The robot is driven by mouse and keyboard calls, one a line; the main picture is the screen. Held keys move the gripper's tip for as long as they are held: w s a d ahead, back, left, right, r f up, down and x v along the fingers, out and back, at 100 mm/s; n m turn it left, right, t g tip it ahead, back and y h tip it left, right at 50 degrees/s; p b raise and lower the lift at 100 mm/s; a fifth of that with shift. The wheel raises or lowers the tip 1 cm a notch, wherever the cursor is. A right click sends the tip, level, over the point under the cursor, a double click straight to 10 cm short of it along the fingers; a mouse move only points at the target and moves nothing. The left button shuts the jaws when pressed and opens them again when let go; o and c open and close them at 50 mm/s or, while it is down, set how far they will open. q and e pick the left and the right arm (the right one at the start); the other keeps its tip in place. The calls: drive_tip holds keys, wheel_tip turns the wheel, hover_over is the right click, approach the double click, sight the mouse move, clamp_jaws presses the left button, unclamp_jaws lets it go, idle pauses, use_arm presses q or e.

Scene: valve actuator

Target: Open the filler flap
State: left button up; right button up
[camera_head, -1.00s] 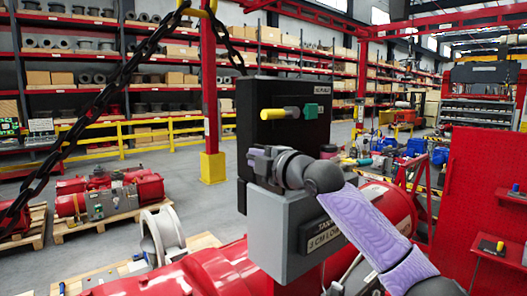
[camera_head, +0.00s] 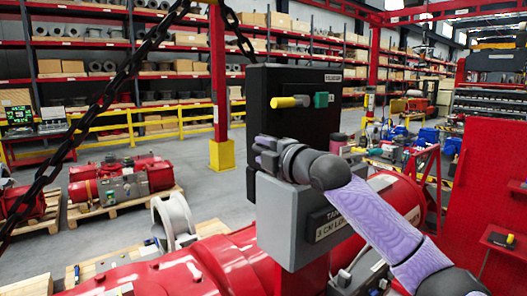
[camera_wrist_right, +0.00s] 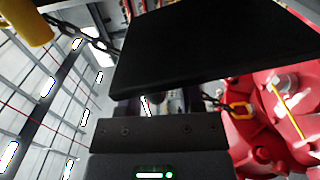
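The black box (camera_head: 298,130) stands upright in the middle of the head view, with a yellow handle (camera_head: 289,102) and a green block (camera_head: 321,100) on its face. Below it is a grey box (camera_head: 283,222) with a partly hidden label plate (camera_head: 328,221) that begins "TAN". I cannot tell which panel is the filler flap. My right gripper (camera_head: 262,155) is at the lower front of the black box, above the grey box; contact is unclear. In the right wrist view, a flat black panel (camera_wrist_right: 205,45) lies just ahead of the gripper. The fingers are not clear. My left gripper is not in view.
A dark chain (camera_head: 95,125) hangs across the left. A large red body (camera_head: 205,268) lies below the boxes, with a red pegboard panel (camera_head: 490,170) at the right. Red actuators on pallets (camera_head: 120,183) are on the floor behind. Open floor shows at left.

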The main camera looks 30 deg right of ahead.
drive_tip(key=s+b, duration=0.6)
drive_tip(key=s, duration=0.4)
drive_tip(key=shift+d, duration=0.4)
